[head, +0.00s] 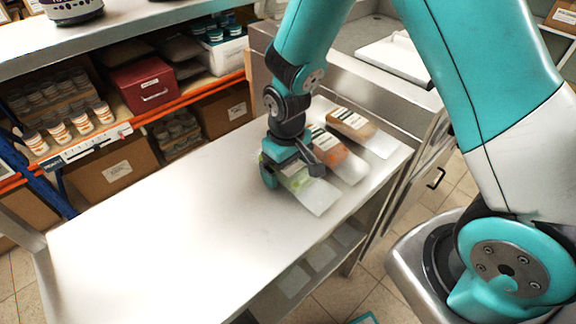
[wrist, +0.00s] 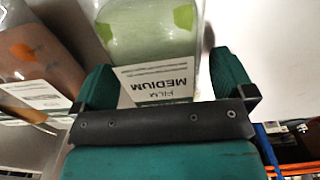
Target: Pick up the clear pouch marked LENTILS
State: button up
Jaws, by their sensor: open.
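Three clear pouches lie side by side at the right end of the white table. The nearest pouch (head: 315,192) has pale green contents; in the wrist view this green pouch (wrist: 150,40) has an upside-down label reading MEDIUM. The middle pouch (head: 341,163) looks orange, and the far pouch (head: 354,126) is brown. I can read LENTILS on none of them. My gripper (head: 290,168) is open over the green pouch. In the wrist view my gripper (wrist: 165,80) has one finger on each side of the green pouch's label end; contact cannot be told.
A brown-orange pouch (wrist: 35,65) lies close beside the left finger in the wrist view. The white table (head: 170,230) is bare to the left. Shelving with a red box (head: 146,84), jars and cartons stands behind. A metal cabinet (head: 415,170) borders the right end.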

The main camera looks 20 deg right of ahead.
jog(key=c, duration=1)
